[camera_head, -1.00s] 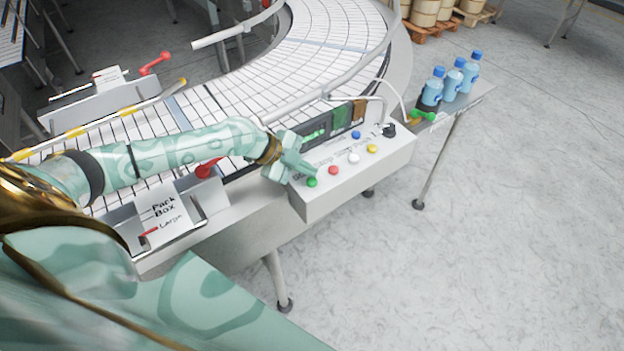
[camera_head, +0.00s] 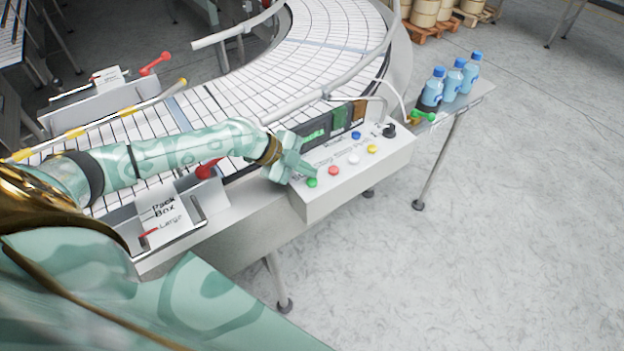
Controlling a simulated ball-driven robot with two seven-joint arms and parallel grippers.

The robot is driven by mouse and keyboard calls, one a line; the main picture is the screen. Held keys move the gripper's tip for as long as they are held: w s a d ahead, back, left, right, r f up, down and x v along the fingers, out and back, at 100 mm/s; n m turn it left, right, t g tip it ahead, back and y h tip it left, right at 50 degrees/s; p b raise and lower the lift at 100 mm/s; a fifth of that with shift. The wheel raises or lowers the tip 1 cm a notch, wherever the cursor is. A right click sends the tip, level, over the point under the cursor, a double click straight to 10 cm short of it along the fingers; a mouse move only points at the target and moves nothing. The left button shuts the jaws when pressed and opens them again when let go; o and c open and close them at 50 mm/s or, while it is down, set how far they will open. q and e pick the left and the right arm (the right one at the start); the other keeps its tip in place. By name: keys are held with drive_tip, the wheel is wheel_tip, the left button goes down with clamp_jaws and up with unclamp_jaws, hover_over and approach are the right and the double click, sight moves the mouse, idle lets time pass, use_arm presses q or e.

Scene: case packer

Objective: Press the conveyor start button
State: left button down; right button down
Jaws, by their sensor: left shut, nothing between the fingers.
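The control box (camera_head: 335,196) stands at the edge of the conveyor (camera_head: 325,38). Its top carries a green button (camera_head: 312,183), a red button (camera_head: 333,171), a white button (camera_head: 353,159), a yellow button (camera_head: 372,149), a blue button (camera_head: 355,135) and a black knob (camera_head: 389,130). My left gripper (camera_head: 311,173) is shut and empty, with its tips just above or at the green button. Whether they touch it I cannot tell. The printed labels are partly hidden by the gripper. My right gripper is not in view.
A small display panel (camera_head: 340,119) stands behind the buttons. Several blue bottles (camera_head: 455,82) stand on a side shelf at the right. A holder with a "Pack Box Large" card (camera_head: 166,215) and a red lever lie below my left arm. Open floor is at the right.

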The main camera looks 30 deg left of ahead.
sight(307, 181)
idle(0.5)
use_arm(q)
drive_tip(key=shift+f+b, duration=0.4)
drive_tip(key=shift+b, duration=0.1)
drive_tip(key=shift+f+b, duration=0.5)
drive_tip(key=shift+f, duration=0.05)
idle(0.5)
drive_tip(key=shift+r, duration=0.15)
drive_tip(key=shift+r+p, duration=0.65)
drive_tip(key=shift+r, duration=0.15)
wheel_tip(307, 181, up, 5)
drive_tip(key=p, duration=0.4)
drive_tip(key=shift+r, duration=0.1)
idle(0.3)
